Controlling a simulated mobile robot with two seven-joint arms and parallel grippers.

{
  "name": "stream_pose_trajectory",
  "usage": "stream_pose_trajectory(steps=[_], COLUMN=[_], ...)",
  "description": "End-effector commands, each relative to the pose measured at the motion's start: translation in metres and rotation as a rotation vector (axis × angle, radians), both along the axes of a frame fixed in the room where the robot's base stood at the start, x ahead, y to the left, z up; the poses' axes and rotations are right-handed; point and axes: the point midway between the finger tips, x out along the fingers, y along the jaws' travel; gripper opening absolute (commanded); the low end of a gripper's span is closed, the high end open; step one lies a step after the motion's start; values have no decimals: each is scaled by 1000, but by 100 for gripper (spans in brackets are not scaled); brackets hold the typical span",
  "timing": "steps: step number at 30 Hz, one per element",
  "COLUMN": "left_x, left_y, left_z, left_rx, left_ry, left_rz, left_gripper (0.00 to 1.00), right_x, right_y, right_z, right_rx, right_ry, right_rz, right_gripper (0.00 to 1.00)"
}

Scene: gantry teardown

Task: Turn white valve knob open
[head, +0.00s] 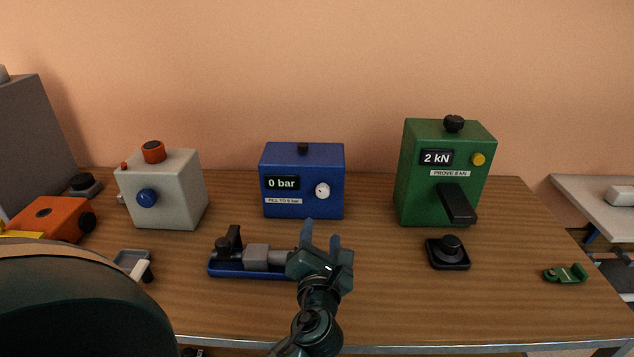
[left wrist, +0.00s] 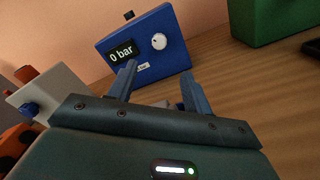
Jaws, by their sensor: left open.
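The white valve knob (head: 322,190) sits on the right of the front face of a blue box (head: 303,210) at the back middle of the table. The box's display reads "0 bar", with a label below it reading "FILL TO 6 bar". The knob also shows in the left wrist view (left wrist: 159,41), ahead of the fingers. My left gripper (head: 321,236) is open and empty, in front of the blue box and apart from the knob. Its two fingers (left wrist: 157,88) point toward the box in the left wrist view. My right gripper is not in view.
A blue tray with a grey vise-like fixture (head: 256,256) lies just left of my left gripper. A grey box (head: 180,190) stands left, a green "2 kN" box (head: 418,190) right. A black puck-like part (head: 449,253) and green bracket (head: 566,274) lie at front right.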

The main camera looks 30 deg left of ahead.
Motion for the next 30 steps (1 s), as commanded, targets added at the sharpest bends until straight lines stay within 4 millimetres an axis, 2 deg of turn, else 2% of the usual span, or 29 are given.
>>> stream_pose_trajectory(steps=[3, 7, 21, 24, 30], left_x=[-4, 6, 85, 96, 107], left_y=[-3, 2, 51, 58, 65], left_z=[1, 1, 1, 0, 0], left_rx=[19, 24, 21, 21, 21], left_ry=[17, 18, 16, 16, 18], left_rz=[-8, -10, -7, -8, -8], left_gripper=[50, 50, 50, 50, 50], right_x=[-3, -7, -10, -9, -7], right_y=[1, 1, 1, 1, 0], right_z=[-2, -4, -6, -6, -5], right_rx=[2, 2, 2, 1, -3], right_ry=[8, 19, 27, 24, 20], right_rz=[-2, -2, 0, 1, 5], right_gripper=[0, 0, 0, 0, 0])
